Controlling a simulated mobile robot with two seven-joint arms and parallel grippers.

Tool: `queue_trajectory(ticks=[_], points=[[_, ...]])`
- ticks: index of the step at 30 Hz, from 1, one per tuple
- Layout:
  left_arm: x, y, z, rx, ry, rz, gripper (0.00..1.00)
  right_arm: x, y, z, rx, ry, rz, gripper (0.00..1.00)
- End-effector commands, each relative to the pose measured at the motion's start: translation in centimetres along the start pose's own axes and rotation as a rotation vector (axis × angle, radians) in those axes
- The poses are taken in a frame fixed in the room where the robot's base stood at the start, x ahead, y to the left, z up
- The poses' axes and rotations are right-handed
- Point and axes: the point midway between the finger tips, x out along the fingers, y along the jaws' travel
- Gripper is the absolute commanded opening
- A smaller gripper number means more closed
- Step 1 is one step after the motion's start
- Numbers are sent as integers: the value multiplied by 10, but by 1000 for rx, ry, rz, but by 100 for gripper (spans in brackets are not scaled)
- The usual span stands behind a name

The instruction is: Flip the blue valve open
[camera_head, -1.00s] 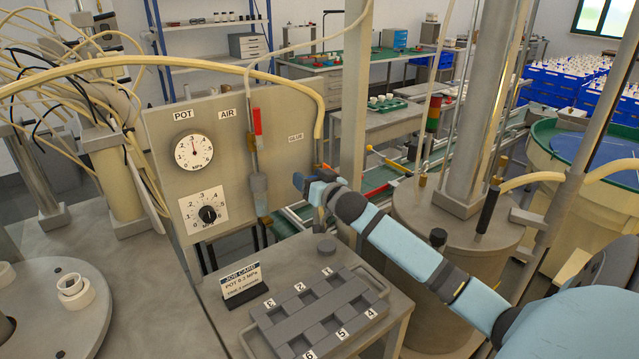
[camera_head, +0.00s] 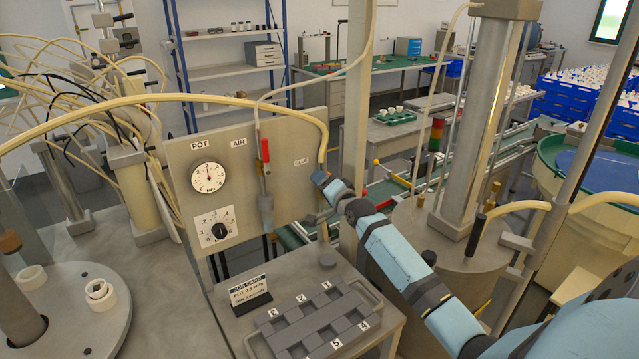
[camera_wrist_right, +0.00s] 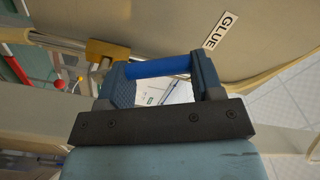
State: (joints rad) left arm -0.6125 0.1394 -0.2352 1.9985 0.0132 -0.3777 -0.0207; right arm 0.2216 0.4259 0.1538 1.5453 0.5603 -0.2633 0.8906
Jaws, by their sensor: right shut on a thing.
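The blue valve handle (camera_wrist_right: 158,67) shows in the right wrist view as a short blue bar spanning between my two fingers. My right gripper (camera_wrist_right: 160,82) is shut on it, with one dark finger at each end. A brass fitting (camera_wrist_right: 108,50) is just left of the fingers, and the GLUE label (camera_wrist_right: 221,30) is up to the right. In the head view my right gripper (camera_head: 327,184) is at the panel's right edge, below the GLUE label (camera_head: 301,161). It mostly hides the valve there. My left gripper is not in view.
The grey panel (camera_head: 270,135) carries a POT gauge (camera_head: 208,177), a dial (camera_head: 215,229) and a red AIR lever (camera_head: 265,150). A cream hose (camera_head: 322,120) comes down near my gripper. A job card (camera_head: 249,292) and grey tray (camera_head: 375,297) are on the bench below.

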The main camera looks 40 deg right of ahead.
Motion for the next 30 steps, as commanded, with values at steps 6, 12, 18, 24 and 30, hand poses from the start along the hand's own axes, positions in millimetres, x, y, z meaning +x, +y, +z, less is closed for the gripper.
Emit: queue_trajectory(ticks=[6, 12, 18, 24, 30], points=[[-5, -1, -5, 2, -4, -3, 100, 0, 1, -13, 195, 2, -1, 18], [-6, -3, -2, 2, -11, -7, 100, 0, 5, -20, 346, 3, -1, 18], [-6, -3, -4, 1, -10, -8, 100, 0, 8, -25, 451, 1, -1, 18], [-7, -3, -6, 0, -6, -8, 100, 0, 10, -28, 508, 1, -1, 18], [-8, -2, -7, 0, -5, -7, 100, 0, 11, -29, 528, 1, -1, 18]])
